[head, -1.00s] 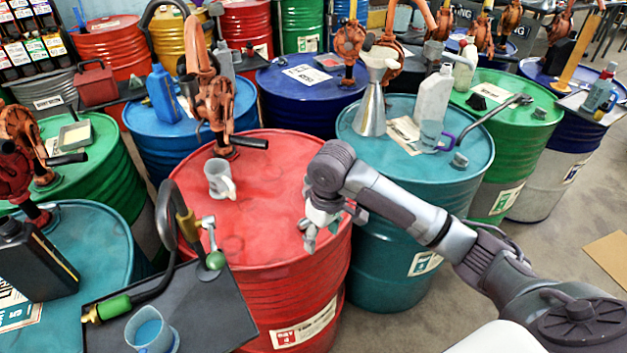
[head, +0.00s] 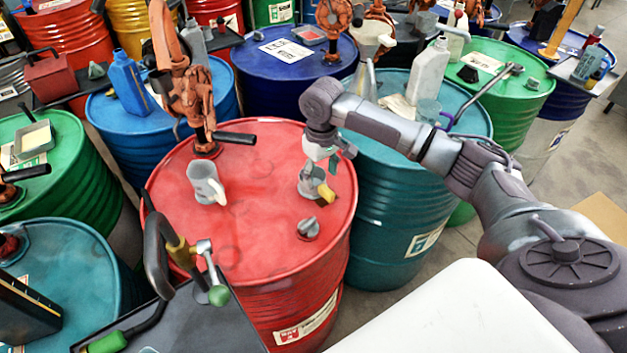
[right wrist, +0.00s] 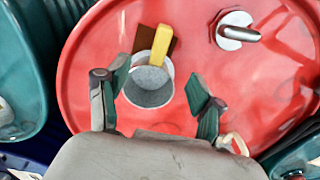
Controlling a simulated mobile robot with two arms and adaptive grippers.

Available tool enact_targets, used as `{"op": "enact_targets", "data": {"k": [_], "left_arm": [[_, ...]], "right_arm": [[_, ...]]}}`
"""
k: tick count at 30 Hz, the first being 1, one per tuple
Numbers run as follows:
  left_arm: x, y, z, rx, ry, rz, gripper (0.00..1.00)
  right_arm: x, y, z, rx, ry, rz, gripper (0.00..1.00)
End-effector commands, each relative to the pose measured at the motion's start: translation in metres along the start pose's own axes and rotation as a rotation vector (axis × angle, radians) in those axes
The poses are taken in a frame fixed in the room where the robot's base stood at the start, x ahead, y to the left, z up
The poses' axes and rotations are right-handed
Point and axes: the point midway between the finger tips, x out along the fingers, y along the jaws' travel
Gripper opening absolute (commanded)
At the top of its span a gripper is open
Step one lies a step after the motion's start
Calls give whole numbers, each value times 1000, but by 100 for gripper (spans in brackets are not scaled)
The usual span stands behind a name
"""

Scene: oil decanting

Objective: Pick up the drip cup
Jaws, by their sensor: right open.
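A small grey cup with a yellow handle (head: 312,182) stands on the right part of the red drum top (head: 250,235). A second, pale grey cup with a handle (head: 203,182) stands further left on the same drum. I cannot tell by name which is the drip cup. My right gripper (head: 328,158) is open just above and behind the yellow-handled cup. In the right wrist view the yellow-handled cup (right wrist: 148,92) sits upright between the spread fingers of the gripper (right wrist: 160,88), apparently untouched. My left gripper is out of view.
A grey bung (head: 308,229) sits on the drum in front of the yellow-handled cup. A rust-coloured pump (head: 190,95) rises at the drum's back left. A teal drum (head: 390,165) stands close on the right. A dark tray (head: 215,325) with a hose is at front left.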

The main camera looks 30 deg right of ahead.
Motion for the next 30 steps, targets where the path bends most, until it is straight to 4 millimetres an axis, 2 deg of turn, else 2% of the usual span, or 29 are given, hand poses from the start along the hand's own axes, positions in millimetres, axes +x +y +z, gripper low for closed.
{"op": "enact_targets", "data": {"k": [3, 7, 13, 18, 22, 30], "left_arm": [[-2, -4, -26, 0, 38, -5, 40], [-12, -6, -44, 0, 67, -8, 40], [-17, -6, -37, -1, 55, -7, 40], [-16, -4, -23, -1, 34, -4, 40], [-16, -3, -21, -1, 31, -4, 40], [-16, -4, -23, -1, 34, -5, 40]], "right_arm": [[6, 1, 1, -1, -2, 1, 67], [22, 4, 4, 0, -4, 2, 67], [50, 6, 4, 0, -1, 2, 67], [56, 6, 4, -2, 2, 2, 67], [56, 6, 4, -1, 1, 2, 67], [55, 6, 4, -1, 1, 2, 22]]}}
